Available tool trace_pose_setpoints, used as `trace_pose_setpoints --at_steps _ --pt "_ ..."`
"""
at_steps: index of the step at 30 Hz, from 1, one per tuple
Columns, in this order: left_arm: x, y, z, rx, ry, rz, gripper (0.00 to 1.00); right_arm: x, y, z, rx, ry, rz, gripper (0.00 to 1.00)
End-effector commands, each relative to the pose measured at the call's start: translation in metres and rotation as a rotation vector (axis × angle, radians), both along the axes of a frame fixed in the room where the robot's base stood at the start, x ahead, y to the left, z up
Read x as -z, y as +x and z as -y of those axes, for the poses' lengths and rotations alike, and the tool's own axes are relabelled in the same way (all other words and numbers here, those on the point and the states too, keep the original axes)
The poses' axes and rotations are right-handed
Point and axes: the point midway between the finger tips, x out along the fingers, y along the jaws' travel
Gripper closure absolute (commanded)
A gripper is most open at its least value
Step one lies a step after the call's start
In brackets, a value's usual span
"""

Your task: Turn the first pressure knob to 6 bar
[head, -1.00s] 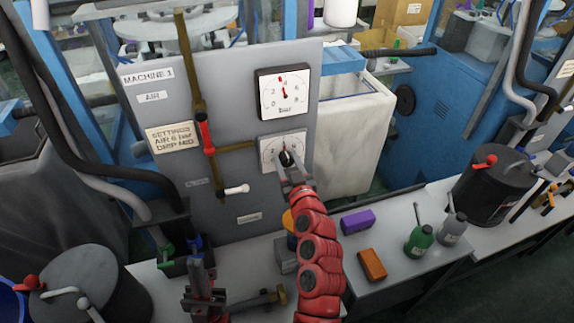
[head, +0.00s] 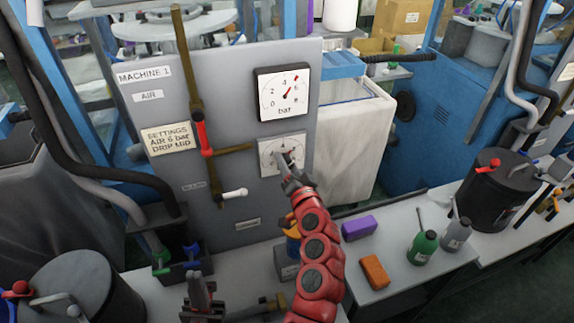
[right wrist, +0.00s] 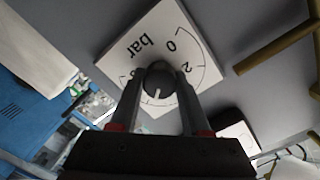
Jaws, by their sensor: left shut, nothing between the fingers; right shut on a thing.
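The pressure knob (right wrist: 158,82) is dark and round with a white pointer line, on a white dial plate (right wrist: 180,42) marked bar, 0 and 2. My right gripper (right wrist: 158,88) is shut on it; its fingers hide part of the scale. In the head view the right gripper (head: 287,163) covers most of the knob on the lower dial plate (head: 270,158). The square gauge (head: 282,108) above has a red needle pointing up and right, between 4 and 6. My left gripper (head: 198,290) is shut and empty above the bench, away from the panel.
A brown pipe with a red lever (head: 203,138) and a white-handled valve (head: 235,193) stand left of the dial.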

Motion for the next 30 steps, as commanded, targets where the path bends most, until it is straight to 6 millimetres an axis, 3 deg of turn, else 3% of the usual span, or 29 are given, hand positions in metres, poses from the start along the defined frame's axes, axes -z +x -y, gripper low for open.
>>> trace_pose_setpoints --at_steps 9,24,25,30 --pt "0.002 0.0 0.0 0.0 0.0 0.0 1.0 0.0003 0.0001 0.0007 0.002 0.1 -0.031 1.0" --pt "0.002 0.0 0.0 0.0 0.0 0.0 1.0 0.0001 0.0002 0.0008 0.002 0.114 -0.037 1.0" --pt "0.002 0.0 0.0 0.0 0.0 0.0 1.0 0.0001 0.0002 0.0008 0.002 0.114 -0.037 0.5" --pt "0.002 0.0 0.0 0.0 0.0 0.0 1.0 0.0002 0.0001 0.0005 0.002 0.114 -0.037 0.23"
